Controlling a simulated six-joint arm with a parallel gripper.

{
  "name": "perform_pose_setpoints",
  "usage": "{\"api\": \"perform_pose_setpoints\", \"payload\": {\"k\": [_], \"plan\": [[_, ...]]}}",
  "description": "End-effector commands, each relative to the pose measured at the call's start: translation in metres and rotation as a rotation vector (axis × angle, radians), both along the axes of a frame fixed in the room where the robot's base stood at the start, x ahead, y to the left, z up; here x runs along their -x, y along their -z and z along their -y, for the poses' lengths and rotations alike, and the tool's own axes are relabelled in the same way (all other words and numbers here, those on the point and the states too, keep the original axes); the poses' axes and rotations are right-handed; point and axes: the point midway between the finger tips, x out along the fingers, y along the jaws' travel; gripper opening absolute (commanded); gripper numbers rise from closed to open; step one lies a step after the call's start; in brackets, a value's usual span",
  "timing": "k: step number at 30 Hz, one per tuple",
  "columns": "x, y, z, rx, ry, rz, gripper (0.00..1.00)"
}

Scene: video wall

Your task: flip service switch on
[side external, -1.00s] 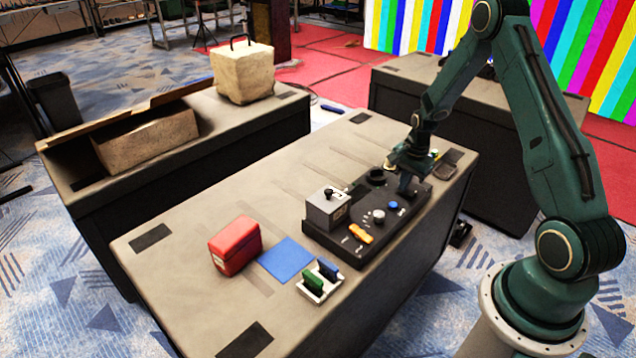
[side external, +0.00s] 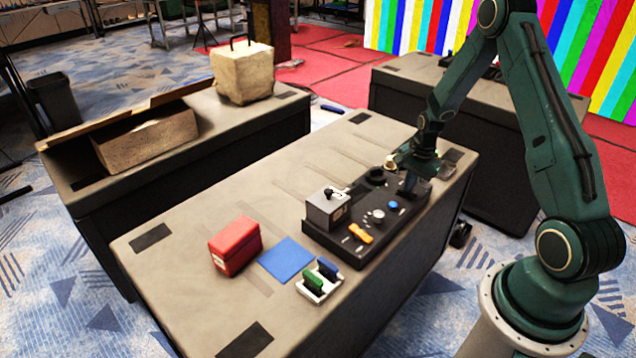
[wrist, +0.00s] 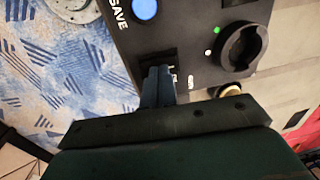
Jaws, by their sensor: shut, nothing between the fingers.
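The black control panel (side external: 383,240) lies on the grey table; its upper right end is under my gripper (side external: 406,188). In the wrist view my gripper (wrist: 158,88) has its fingers together and empty, tips down close over the panel (wrist: 185,22). The fingertips are beside a dark switch slot (wrist: 158,60) between the blue button (wrist: 145,9) and a black round knob (wrist: 242,47). Small lettering beside the fingers is unreadable, so I cannot confirm this is the service switch. The fingers partly cover the slot; its lever position and any contact cannot be told.
The panel also carries a grey box with a lever (side external: 327,208) and an orange switch (side external: 360,233). A red box (side external: 234,246), blue mat (side external: 286,259) and white holder (side external: 318,284) are at lower left. A cream knob (wrist: 228,90) is close to the gripper.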

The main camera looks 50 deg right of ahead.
Motion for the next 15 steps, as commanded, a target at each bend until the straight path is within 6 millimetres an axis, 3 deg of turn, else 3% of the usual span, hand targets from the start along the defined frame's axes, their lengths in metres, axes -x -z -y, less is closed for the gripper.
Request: {"api": "perform_pose_setpoints", "payload": {"k": [8,15], "plan": [[0.002,-0.012,0.0,0.001,0.0,0.001,0.0],[0.006,-0.039,0.0,0.002,0.0,0.002,0.0]]}}
